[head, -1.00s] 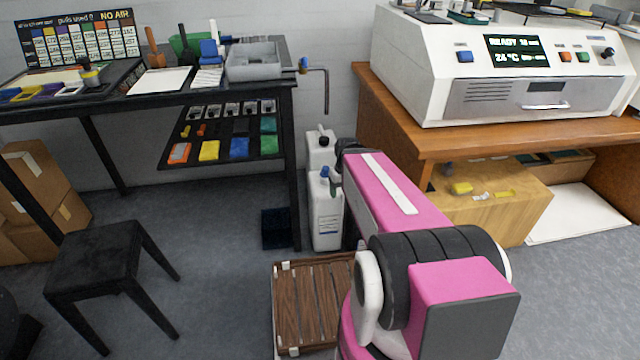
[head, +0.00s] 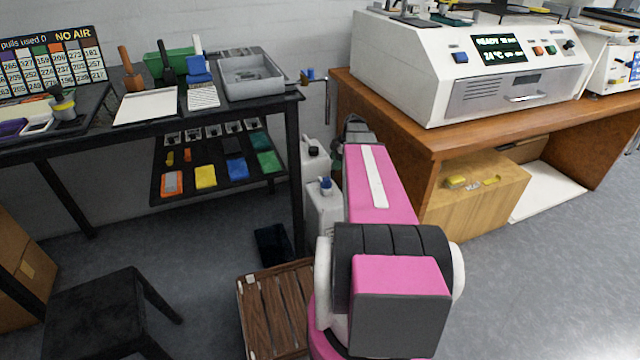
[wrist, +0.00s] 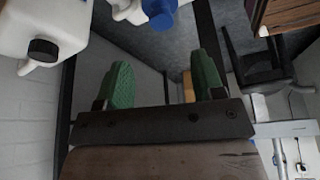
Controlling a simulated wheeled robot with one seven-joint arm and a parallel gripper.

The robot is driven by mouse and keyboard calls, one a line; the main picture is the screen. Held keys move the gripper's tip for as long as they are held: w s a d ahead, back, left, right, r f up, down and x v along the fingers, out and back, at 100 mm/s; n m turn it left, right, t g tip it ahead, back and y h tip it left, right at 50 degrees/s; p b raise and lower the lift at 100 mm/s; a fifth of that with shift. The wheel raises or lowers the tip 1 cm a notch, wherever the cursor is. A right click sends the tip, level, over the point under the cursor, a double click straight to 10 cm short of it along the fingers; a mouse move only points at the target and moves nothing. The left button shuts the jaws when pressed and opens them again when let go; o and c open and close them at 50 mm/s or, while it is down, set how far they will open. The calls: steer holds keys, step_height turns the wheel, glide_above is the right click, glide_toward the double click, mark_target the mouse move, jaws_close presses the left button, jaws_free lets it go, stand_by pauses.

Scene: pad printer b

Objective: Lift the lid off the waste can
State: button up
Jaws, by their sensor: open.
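I cannot make out a waste can or its lid in either current view. My gripper (wrist: 162,78) shows in the wrist view with its two green-padded fingers wide apart and nothing between them.
White jugs (head: 322,208) stand between the black table (head: 285,100) and the wooden bench (head: 400,120). A slatted wooden crate (head: 275,312) and a black stool (head: 95,305) stand on the floor. A dark flat object (head: 272,245) lies under the table. Floor at right is open.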

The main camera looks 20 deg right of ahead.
mark_target(326, 179)
steer(key=x, duration=1)
steer(key=shift+f, duration=0.3)
steer(key=shift+s, duration=0.1)
steer(key=c, duration=0.6)
